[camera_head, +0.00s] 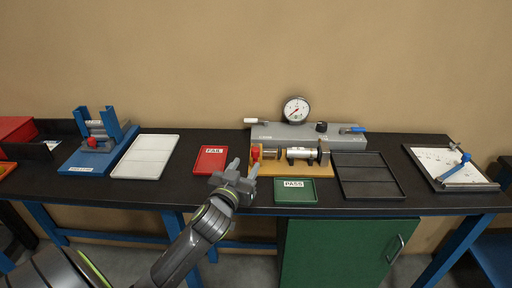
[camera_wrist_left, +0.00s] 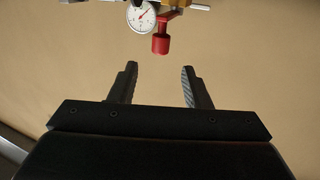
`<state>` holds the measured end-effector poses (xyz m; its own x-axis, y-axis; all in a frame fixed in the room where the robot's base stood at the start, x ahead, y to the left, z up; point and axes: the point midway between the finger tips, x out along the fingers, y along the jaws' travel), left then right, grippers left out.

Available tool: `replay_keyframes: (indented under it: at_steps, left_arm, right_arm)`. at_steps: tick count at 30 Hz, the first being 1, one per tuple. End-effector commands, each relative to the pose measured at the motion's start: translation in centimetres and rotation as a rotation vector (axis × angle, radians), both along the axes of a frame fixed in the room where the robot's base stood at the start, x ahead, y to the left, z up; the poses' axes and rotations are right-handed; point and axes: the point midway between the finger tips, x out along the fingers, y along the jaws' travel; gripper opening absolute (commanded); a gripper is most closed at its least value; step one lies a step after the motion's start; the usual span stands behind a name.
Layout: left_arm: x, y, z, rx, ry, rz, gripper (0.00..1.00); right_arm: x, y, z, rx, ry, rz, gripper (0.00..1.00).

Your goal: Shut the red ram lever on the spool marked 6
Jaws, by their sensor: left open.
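The red ram lever (camera_head: 255,152) is at the left end of the wooden-based test fixture (camera_head: 268,169) on the bench. In the left wrist view its red knob (camera_wrist_left: 160,44) hangs from a red arm, beyond and between my fingertips. A silver spool (camera_head: 300,154) lies in the fixture; I cannot read a 6 on it. My left gripper (camera_head: 243,167) is open and empty, just in front of the lever and apart from it; its two fingers also show in the left wrist view (camera_wrist_left: 159,70). My right gripper is not in view.
A grey gauge box (camera_head: 345,131) with a round dial (camera_head: 296,110) stands behind the fixture. A red FAIL tray (camera_head: 210,160) is left, a green PASS tray (camera_head: 295,196) in front, a black tray (camera_head: 367,178) right. A white tray (camera_head: 146,157) and blue stand (camera_head: 85,160) are further left.

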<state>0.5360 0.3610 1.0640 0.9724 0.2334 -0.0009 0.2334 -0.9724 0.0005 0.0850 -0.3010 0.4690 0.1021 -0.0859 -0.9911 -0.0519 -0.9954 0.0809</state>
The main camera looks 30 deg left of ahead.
Motion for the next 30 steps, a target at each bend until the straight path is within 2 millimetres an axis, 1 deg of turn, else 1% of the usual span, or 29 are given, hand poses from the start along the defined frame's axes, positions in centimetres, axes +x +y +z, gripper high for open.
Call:
replay_keyframes:
  at_steps: [1,6,12,15,21,30]
  left_arm:
    - [1.0,0.2,0.3,0.001,-0.001,0.000,0.44]
    - [3.8,0.9,0.2,0.002,0.000,0.000,0.44]
    - [6.6,1.6,0.2,0.002,0.000,0.000,0.44]
    - [7.6,1.8,0.1,0.002,0.000,0.000,0.44]
    - [8.6,2.1,0.0,0.001,0.000,0.000,0.44]
    - [8.7,2.1,0.0,0.001,0.000,-0.001,0.44]
  right_arm:
    - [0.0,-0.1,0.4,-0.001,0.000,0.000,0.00]
    - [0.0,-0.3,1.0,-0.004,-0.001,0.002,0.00]
    - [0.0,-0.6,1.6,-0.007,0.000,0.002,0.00]
    - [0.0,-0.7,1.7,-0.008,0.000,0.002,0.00]
    - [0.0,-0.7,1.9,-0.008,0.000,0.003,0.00]
    - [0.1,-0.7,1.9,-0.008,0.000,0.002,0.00]
